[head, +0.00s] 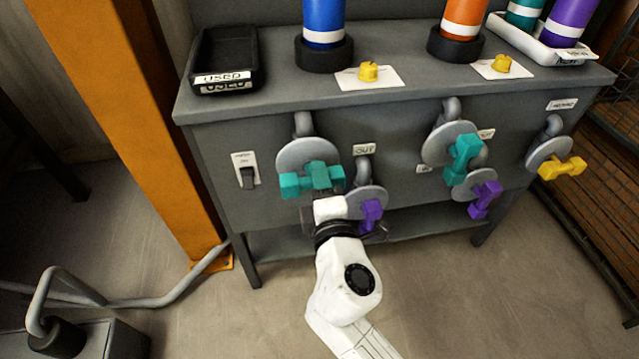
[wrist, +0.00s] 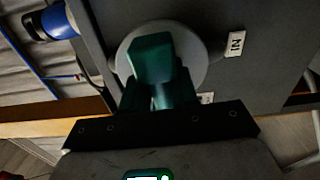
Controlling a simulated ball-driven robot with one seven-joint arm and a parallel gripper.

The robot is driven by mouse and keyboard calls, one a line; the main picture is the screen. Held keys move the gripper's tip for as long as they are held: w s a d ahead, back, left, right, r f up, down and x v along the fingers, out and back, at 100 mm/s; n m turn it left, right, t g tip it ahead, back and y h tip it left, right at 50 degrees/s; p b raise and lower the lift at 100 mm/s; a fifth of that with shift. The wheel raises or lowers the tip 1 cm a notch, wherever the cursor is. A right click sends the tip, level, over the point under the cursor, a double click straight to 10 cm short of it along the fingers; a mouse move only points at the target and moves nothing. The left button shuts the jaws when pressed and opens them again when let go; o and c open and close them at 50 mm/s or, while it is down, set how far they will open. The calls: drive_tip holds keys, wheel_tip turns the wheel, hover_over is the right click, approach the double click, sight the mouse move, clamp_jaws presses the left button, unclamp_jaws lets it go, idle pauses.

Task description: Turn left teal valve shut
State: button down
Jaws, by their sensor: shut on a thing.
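The left teal valve (head: 310,180) is on the front of the grey bench. Its handle lies roughly level across a round grey disc (head: 290,156). My gripper (head: 325,196) comes from below and is shut on the teal handle; the fingertips are mostly hidden in the head view. In the wrist view the teal handle (wrist: 153,55) stands in front of the disc (wrist: 196,47), with the dark gripper close beneath it.
A purple valve (head: 371,213) sits just right of my gripper. Another teal valve (head: 463,158), a purple valve (head: 485,199) and a yellow valve (head: 562,168) are farther right. A switch (head: 247,176) is to the left. An orange post (head: 130,110) stands left of the bench.

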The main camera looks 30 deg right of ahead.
drive_tip(key=shift+d+m, duration=0.2)
drive_tip(key=shift+m, duration=0.1)
drive_tip(key=c, duration=1)
unclamp_jaws()
drive_tip(key=shift+o, duration=0.2)
drive_tip(key=v, duration=1)
drive_tip(key=shift+s+a, duration=0.15)
drive_tip(key=shift+s, duration=0.25)
